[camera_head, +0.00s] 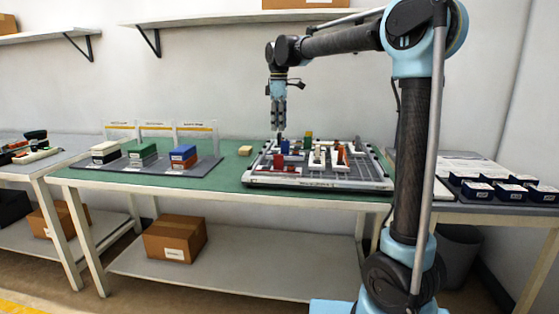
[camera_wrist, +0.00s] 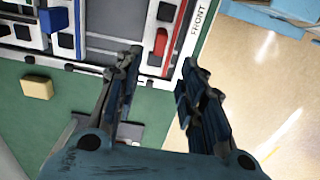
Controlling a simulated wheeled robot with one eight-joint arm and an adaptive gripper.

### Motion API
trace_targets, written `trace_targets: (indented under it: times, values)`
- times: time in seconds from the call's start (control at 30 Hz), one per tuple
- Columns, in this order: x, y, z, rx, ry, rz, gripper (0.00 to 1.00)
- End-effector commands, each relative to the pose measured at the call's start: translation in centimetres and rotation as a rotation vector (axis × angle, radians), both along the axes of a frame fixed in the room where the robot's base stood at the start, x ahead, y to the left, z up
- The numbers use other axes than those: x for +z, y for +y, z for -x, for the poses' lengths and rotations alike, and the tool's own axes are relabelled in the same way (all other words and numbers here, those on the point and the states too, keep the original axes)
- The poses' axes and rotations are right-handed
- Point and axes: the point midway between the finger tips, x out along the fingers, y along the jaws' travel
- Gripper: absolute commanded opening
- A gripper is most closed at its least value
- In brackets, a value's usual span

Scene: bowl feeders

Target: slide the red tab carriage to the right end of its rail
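The red tab carriage (camera_wrist: 160,46) sits on a rail near the board's edge marked FRONT in the wrist view. In the head view, a red upright piece (camera_head: 277,161) at the board's front left appears to be this tab. My gripper (camera_head: 279,130) points down above the left part of the board. In the wrist view my gripper (camera_wrist: 162,62) is open and empty, with its fingertips on either side of the red tab in the picture. The tab looks apart from both fingers; the exact height gap cannot be told.
The grey board (camera_head: 330,183) holds several other rails and pieces, including a blue tab (camera_head: 285,146). A yellow block (camera_head: 245,150) lies on the green table (camera_head: 226,172) left of the board. A rack with coloured blocks (camera_head: 143,151) stands farther left.

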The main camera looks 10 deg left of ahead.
Motion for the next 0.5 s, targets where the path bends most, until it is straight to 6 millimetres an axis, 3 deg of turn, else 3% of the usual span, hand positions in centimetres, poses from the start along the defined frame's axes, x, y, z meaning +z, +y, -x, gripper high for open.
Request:
trace_targets:
  times: [0.5]
  values:
    - [-9.2,0.0,0.0,-0.001,0.0,0.0,0.37]
